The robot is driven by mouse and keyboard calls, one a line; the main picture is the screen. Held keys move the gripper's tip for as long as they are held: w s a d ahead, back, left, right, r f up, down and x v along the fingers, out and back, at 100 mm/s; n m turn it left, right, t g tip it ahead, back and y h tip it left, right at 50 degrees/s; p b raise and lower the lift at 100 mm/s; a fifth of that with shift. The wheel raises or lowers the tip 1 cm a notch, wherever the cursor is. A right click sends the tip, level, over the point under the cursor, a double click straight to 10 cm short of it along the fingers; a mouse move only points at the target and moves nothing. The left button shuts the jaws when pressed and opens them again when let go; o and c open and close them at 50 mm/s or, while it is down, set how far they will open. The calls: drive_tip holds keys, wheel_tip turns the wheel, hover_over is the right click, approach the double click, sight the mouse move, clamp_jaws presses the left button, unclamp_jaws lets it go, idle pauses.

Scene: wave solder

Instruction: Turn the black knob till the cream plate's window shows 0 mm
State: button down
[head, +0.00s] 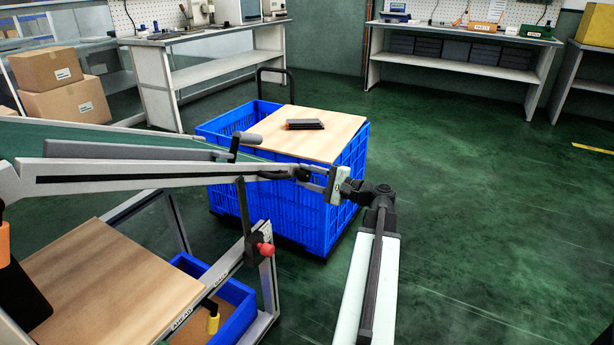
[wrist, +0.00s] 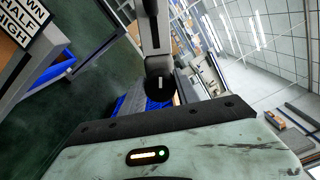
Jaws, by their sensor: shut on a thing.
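The black knob (head: 301,174) sits at the right end of a long grey rail in the head view. My gripper (head: 312,177) reaches it from the right and is shut on it, with its pale body just right of the rail's end. The wrist view shows a round black end with a short white mark, which looks like the knob (wrist: 160,84), beyond my gripper's pale body. My fingertips are hidden there. I cannot make out the cream plate or its window in either view, so no reading shows.
A blue crate (head: 338,205) with a wooden board (head: 340,133) and dark flat pieces stands behind the rail. A red knob (head: 265,249) is on the frame below. Benches line the back wall. Green floor is free at right.

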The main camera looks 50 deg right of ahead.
drive_tip(key=shift+n, duration=0.4)
drive_tip(key=c, duration=0.9)
unclamp_jaws()
drive_tip(key=v, duration=0.8)
